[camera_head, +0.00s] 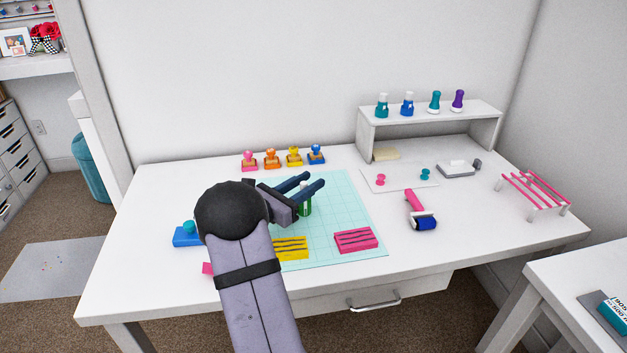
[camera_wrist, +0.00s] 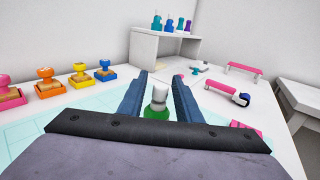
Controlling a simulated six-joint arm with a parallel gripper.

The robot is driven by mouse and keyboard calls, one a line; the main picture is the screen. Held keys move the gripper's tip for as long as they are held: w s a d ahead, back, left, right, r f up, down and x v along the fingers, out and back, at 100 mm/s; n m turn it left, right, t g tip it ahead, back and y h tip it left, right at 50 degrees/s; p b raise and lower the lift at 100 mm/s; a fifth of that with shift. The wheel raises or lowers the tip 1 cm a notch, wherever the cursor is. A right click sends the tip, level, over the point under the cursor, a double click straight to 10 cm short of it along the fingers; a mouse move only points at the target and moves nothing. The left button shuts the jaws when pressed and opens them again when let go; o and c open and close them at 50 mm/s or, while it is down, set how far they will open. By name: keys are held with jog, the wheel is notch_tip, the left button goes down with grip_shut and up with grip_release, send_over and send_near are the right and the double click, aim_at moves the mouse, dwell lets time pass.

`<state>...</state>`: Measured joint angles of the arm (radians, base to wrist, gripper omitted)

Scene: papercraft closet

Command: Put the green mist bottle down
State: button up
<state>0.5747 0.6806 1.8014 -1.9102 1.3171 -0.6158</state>
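The green mist bottle (camera_head: 306,205) is upright over the cutting mat, partly hidden behind my gripper's dark blue fingers. My gripper (camera_head: 314,179) points away over the mat, with one finger on each side of the bottle. In the wrist view, the bottle's white top (camera_wrist: 159,95) and green body (camera_wrist: 155,113) sit between the two fingers, and the body fills the gap. My gripper looks shut on the bottle. Whether the bottle's base touches the mat cannot be told.
The pale teal mat (camera_head: 350,205) carries a yellow block (camera_head: 291,248) and a pink block (camera_head: 356,240). Several stamps (camera_head: 271,159) stand behind. A roller (camera_head: 416,208) lies right. Several bottles (camera_head: 408,104) stand on the white shelf (camera_head: 480,110). The mat's right side is clear.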

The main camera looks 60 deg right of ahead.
jog(key=a, duration=0.3)
jog(key=w+a, duration=0.1)
jog(key=a, duration=0.5)
jog(key=shift+w+a, duration=0.1)
jog(key=shift+w, duration=0.1)
jog(key=shift+o, duration=0.7)
jog(key=shift+a, duration=0.1)
